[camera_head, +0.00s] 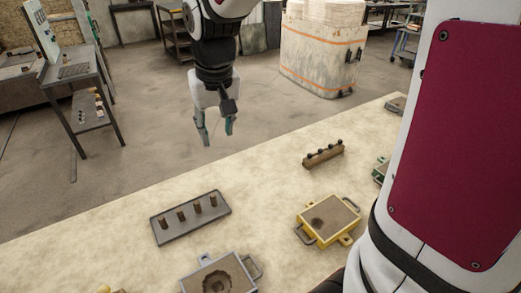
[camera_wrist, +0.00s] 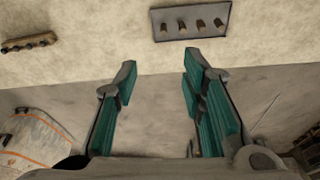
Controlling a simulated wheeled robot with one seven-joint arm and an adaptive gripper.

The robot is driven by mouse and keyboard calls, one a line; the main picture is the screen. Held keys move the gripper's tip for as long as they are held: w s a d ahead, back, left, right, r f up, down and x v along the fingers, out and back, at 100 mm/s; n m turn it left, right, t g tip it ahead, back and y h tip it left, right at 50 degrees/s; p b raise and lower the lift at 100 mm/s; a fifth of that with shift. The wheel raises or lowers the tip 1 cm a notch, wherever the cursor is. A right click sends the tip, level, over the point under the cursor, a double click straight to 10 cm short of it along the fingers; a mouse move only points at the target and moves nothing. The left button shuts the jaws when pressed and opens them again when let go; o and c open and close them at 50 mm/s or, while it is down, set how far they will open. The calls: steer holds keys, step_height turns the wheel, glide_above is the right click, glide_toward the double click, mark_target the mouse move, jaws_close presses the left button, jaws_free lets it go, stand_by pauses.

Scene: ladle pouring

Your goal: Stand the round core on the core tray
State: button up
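A dark grey rectangular tray (camera_head: 195,227), which looks like the core tray, lies on the pale table with several small brown upright cylinders (camera_head: 197,206) in a row on it. The tray also shows at the top of the wrist view (camera_wrist: 208,10). Which piece is the round core, I cannot tell for certain. My gripper (camera_head: 216,130) is open and empty, pointing down by the table's far edge, beyond the tray. In the wrist view its two teal-padded fingers (camera_wrist: 160,72) are apart, with only table edge and floor between them.
A wooden rack (camera_head: 323,155) with several dark round knobs stands right of the tray. A yellow mould box (camera_head: 328,219) and a grey mould box (camera_head: 219,276) lie nearer. Bare table (camera_head: 265,178) separates tray and rack. A worn white container (camera_head: 322,45) stands on the floor behind.

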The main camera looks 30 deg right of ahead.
steer(key=s+r+t, duration=0.1)
steer(key=s+r, duration=0.2)
steer(key=s, duration=0.6)
steer(key=s+r+n+t, duration=0.1)
steer(key=s+r, duration=0.2)
steer(key=s, duration=0.7)
steer(key=shift+t, duration=0.4)
steer(key=shift+a, duration=0.15)
